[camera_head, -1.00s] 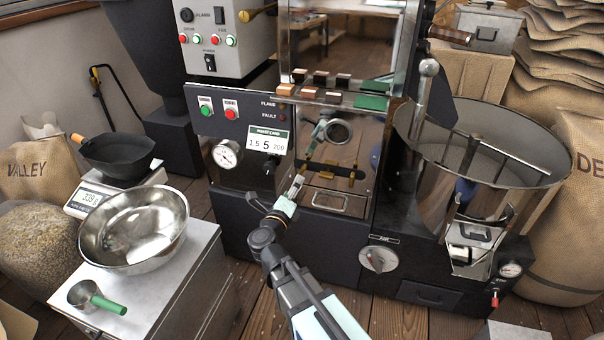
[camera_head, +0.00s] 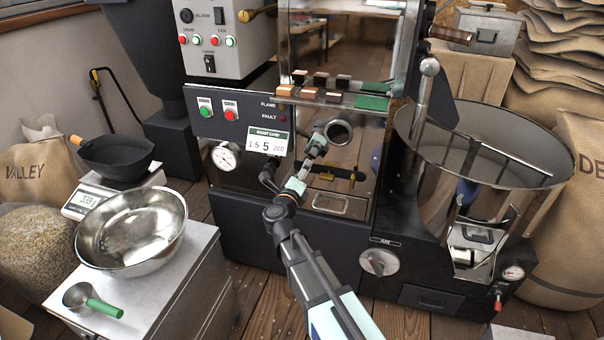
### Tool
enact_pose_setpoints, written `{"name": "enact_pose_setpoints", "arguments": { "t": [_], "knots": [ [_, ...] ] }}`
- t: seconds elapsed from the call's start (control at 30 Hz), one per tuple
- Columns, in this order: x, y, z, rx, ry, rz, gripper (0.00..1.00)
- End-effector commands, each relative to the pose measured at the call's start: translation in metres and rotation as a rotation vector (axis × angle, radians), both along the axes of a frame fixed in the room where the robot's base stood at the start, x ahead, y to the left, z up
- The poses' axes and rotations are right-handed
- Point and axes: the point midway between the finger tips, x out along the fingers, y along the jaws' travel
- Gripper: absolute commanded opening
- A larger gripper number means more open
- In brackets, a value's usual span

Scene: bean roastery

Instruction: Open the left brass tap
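Low on the roaster's polished front panel, a brass-coloured bar with dark parts (camera_head: 340,172) runs sideways above a small drawer-like handle. Its left end lies behind or close to my gripper, so I cannot make out the left brass tap clearly.
The roast card (camera_head: 267,142) and round gauge (camera_head: 225,156) sit left of my gripper. A steel bowl (camera_head: 131,228) and scoop (camera_head: 92,299) stand on a bench at left.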

Motion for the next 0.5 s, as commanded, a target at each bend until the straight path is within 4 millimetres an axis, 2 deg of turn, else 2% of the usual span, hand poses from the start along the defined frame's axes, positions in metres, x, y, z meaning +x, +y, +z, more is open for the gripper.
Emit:
{"name": "enact_pose_setpoints", "arguments": {
  "t": [0.03, 0.1, 0.13, 0.5],
  "knots": [
    [-0.0001, -0.0001, 0.0000, 0.000, 0.000, 0.000, 0.43],
    [-0.0001, -0.0001, 0.0000, 0.000, 0.000, 0.000, 0.18],
    [0.0000, -0.0001, 0.0000, 0.000, 0.000, 0.000, 0.14],
    [0.0006, 0.0000, 0.0051, -0.075, 0.019, -0.001, 0.15]
  ]
}}
